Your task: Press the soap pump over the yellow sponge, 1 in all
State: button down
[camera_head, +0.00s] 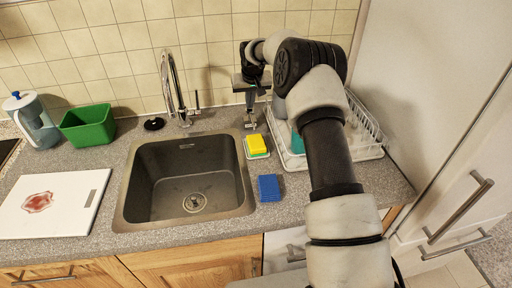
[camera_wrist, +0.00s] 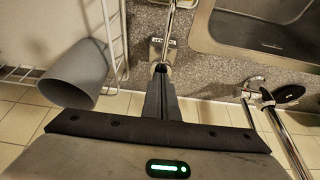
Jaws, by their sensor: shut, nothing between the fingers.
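The yellow sponge (camera_head: 257,141) lies on a small white dish right of the sink, in the head view. The soap pump (camera_head: 251,123) stands just behind it, partly hidden by my gripper. In the wrist view the pump's metal spout (camera_wrist: 172,18) points away from my gripper, toward the top of the picture. My gripper (camera_head: 250,103) is shut and empty, pointing down over the pump. In the wrist view its fingertips (camera_wrist: 160,68) are at the pump's head; I cannot tell whether they touch. The sponge is not visible in the wrist view.
The dark sink (camera_head: 150,190) is left of the sponge, with a tall tap (camera_head: 172,85) behind. A blue sponge (camera_head: 269,188) lies in front. A white dish rack (camera_head: 360,142) stands right, with a grey cup (camera_wrist: 75,75). A green tub (camera_head: 88,130) and cutting board (camera_head: 55,205) are far left.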

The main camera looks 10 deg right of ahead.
jog(key=shift+f, duration=0.15)
jog(key=shift+r+p, duration=0.8)
jog(key=shift+r, duration=0.55)
notch_tip(320, 180, up, 6)
jog(key=p, duration=0.3)
dwell(0.5)
